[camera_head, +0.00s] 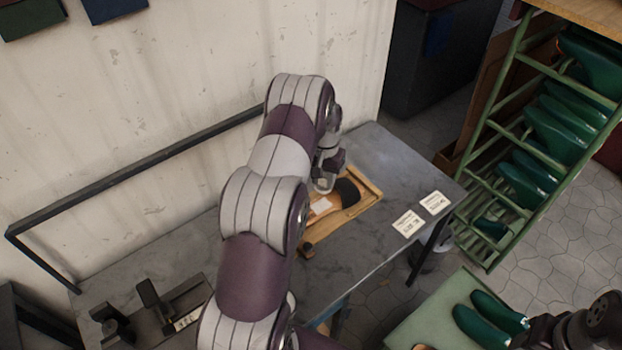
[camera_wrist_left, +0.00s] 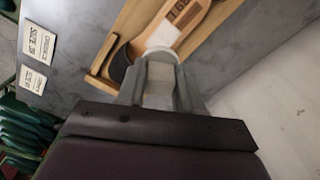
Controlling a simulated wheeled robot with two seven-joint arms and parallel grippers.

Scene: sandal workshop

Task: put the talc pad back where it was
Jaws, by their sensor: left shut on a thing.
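My left gripper (camera_head: 325,184) is over the wooden tray (camera_head: 365,207) on the grey table. In the left wrist view its two fingers (camera_wrist_left: 160,80) are shut on a pale block with a rounded white end, which looks like the talc pad (camera_wrist_left: 163,36). The pad is over the tan sole (camera_wrist_left: 190,14) in the tray; I cannot tell whether it touches. A black strap piece (camera_head: 347,190) lies at one end of the sole. Part of my right arm (camera_head: 600,318) shows at the bottom right; its jaw state is unclear.
Two white label cards (camera_head: 406,223) lie near the table's right end. A dark metal fixture (camera_head: 160,305) stands at the left. A green rack (camera_head: 515,130) of green shoes and a green-topped table (camera_head: 440,310) are at right.

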